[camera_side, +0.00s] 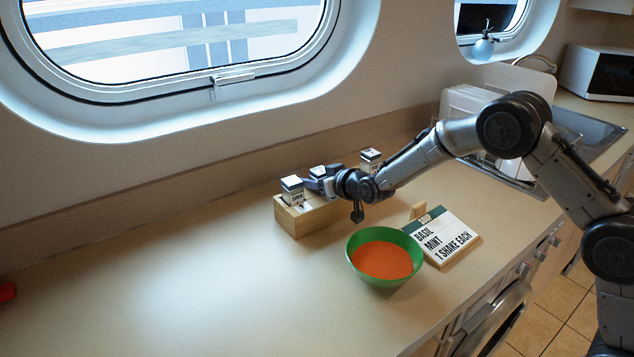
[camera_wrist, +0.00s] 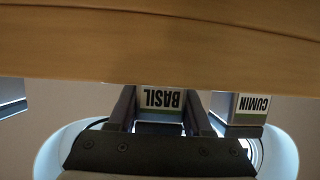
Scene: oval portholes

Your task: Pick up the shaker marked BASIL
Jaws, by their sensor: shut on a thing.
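The BASIL shaker (camera_wrist: 160,98) shows upside down in the wrist view, with a white label and a green band. It sits between the two fingers of my gripper (camera_wrist: 160,112), which is shut on it. In the side view my gripper (camera_side: 321,181) is at the wooden rack (camera_side: 305,218), and the shaker's pale top (camera_side: 318,171) shows there. In the wrist view the rack's wood (camera_wrist: 160,45) meets the label's edge and hides the rest of the shaker. I cannot tell whether it is lifted at all.
A CUMIN shaker (camera_wrist: 250,107) stands close beside the held one. In the side view, one shaker (camera_side: 292,190) stands at the rack's left end and another (camera_side: 371,160) behind my arm. A green bowl (camera_side: 352,262) of orange soup and a recipe sign (camera_side: 440,237) stand in front.

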